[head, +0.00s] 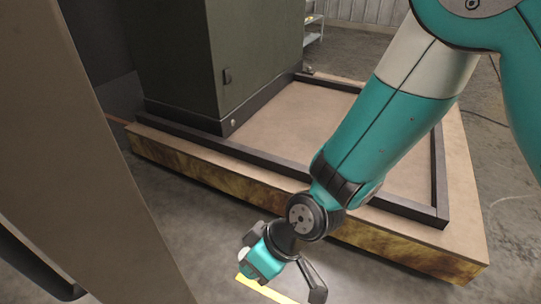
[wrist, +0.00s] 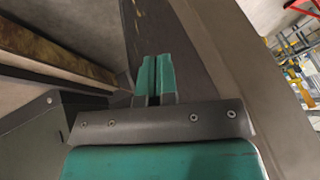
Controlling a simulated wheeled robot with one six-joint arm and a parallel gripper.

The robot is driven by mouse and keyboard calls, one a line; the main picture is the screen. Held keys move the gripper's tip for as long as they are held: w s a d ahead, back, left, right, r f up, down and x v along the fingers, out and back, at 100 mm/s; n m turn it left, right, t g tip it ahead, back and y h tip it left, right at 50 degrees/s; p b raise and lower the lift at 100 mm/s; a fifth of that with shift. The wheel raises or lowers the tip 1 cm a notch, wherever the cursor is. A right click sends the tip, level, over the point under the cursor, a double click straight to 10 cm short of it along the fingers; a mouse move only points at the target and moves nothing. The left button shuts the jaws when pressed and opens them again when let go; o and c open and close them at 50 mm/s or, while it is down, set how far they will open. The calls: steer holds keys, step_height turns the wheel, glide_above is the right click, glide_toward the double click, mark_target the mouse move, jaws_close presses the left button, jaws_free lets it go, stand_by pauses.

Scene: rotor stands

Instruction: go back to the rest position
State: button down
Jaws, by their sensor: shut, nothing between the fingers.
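My gripper (wrist: 154,76) shows in the wrist view with its two teal fingers pressed together and nothing between them. In the head view my gripper (head: 248,266) is at the bottom centre, at the end of my teal and white arm, which reaches down from the upper right. It hangs in front of the near edge of a low platform (head: 440,250), above the grey floor. A yellow strip (head: 265,290) shows just below it, partly hidden by it.
A dark green cabinet (head: 190,60) stands on the framed platform at the back left. A large brownish panel (head: 75,150) fills the left, close to me. Grey floor (head: 510,215) is open at the right. The wrist view shows shelving (wrist: 290,70) with yellow items at far right.

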steer(key=s+d+r+m+h+p, duration=0.1)
steer(key=s+d+r+m, duration=0.1)
steer(key=d+r, duration=0.8)
steer(key=s+d+r+m+t+h+p, duration=0.1)
steer(key=s+d+r+m+p, duration=0.1)
steer(key=d+r, duration=0.9)
step_height(320, 180, up, 4)
steer(key=shift+s+r+m, duration=0.15)
steer(key=shift+s+m, duration=0.15)
steer(key=shift+m, duration=0.5)
